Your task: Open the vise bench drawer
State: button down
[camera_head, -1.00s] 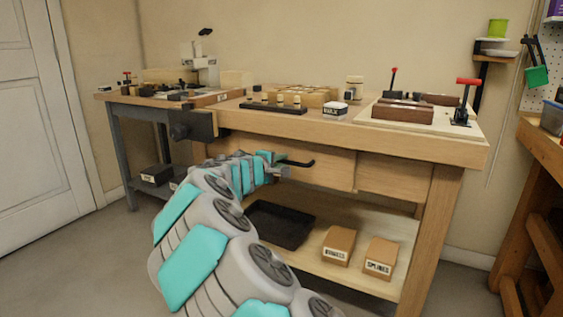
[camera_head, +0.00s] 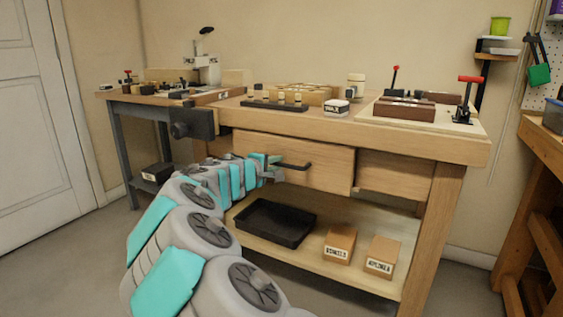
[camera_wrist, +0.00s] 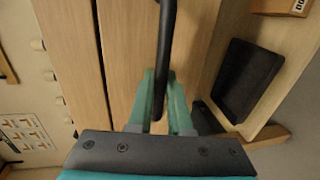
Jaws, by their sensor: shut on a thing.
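The vise bench drawer (camera_head: 318,163) is a light wood front under the benchtop, with a dark bar handle (camera_head: 292,165). The drawer front stands out from the panel to its right, so it is partly open. My gripper (camera_head: 277,170) is at the handle's left part. In the wrist view the handle (camera_wrist: 166,50) runs between the two teal fingers of my gripper (camera_wrist: 160,105), which are shut on it. The drawer front (camera_wrist: 130,50) shows behind them. The drawer's inside is hidden. The dark vise (camera_head: 192,123) is on the bench's front edge, left of the drawer.
The benchtop (camera_head: 420,142) overhangs the drawer and carries blocks, clamps and a small white box (camera_head: 336,108). The lower shelf (camera_head: 365,220) holds a black tray (camera_head: 275,222) and two labelled boxes (camera_head: 340,243). Another wooden bench (camera_head: 540,190) stands at the right. Floor is clear at the left.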

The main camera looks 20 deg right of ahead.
jog(key=f+b+v, duration=0.1)
jog(key=f+v, duration=0.1)
jog(key=v, duration=1)
jog(key=a+f+b+v, duration=0.1)
jog(key=f+b+v, duration=0.1)
jog(key=v, duration=1)
jog(key=shift+s+a+f+b, duration=0.2)
jog(key=shift+s+f+b, duration=0.1)
jog(key=shift+s+f, duration=0.25)
jog(key=shift+w, duration=0.1)
jog(key=c, duration=1.1)
grip_release()
jog(key=shift+c, duration=0.2)
jog(key=shift+a, duration=0.1)
